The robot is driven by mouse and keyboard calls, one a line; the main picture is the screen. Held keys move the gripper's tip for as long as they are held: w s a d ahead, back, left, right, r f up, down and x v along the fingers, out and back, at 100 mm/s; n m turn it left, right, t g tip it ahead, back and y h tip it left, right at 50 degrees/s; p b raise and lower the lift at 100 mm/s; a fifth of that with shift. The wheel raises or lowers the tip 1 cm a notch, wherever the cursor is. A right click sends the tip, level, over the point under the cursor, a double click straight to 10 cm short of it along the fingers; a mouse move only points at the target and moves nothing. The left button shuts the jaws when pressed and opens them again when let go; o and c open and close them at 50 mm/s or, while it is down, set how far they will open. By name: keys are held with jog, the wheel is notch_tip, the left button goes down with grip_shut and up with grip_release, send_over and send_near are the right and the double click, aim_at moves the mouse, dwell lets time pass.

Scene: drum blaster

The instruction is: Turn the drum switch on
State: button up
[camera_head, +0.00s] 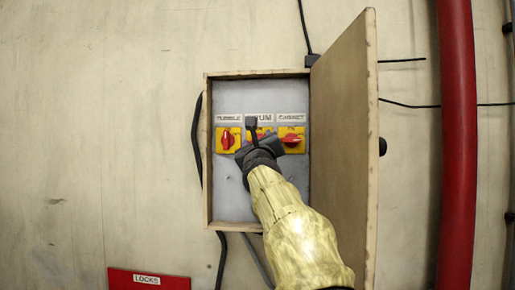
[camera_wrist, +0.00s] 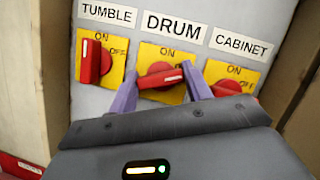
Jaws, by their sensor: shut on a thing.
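The drum switch (camera_wrist: 158,76) is a red rotary knob on a yellow plate (camera_wrist: 170,54), under the DRUM label (camera_wrist: 173,27) in the wrist view. Its white mark points right, away from the ON print above it. My gripper (camera_wrist: 160,72) has its two purple fingers on the left and right of the knob and is shut on it.
The tumble switch (camera_wrist: 92,62) at left has its mark upward. The cabinet switch (camera_wrist: 228,89) sits close at right of my finger. The box's open wooden door (camera_head: 345,150) stands right of my arm. A red pipe (camera_head: 457,150) runs farther right.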

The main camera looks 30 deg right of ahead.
jog(key=shift+r+n+g+y+p, duration=0.1)
jog(key=shift+n+g+y+p, duration=0.55)
jog(key=shift+n, duration=1.9)
jog(key=shift+n+g+y+p, duration=0.15)
jog(key=shift+n+y+p, duration=0.95)
jog(key=shift+n, duration=1.4)
jog(key=shift+r+n+g+y+p, duration=0.1)
jog(key=shift+n+g+y+p, duration=0.55)
jog(key=shift+n, duration=1.9)
jog(key=shift+f+t+y, duration=0.1)
jog(key=shift+t+y, duration=0.15)
jog(key=shift+y, duration=0.15)
jog(key=o, duration=1)
jog(key=shift+s, duration=0.1)
jog(key=s+a+b, duration=0.1)
jog(key=s+b, duration=0.1)
jog(key=s, duration=0.3)
jog(key=s+a+b, duration=0.1)
jog(key=s+b, duration=0.1)
jog(key=s, duration=0.4)
jog(key=s+a+b, duration=0.1)
jog(key=s+b, duration=0.1)
jog(key=s, duration=0.3)
jog(key=shift+s+a, duration=0.2)
jog(key=shift+s, duration=0.2)
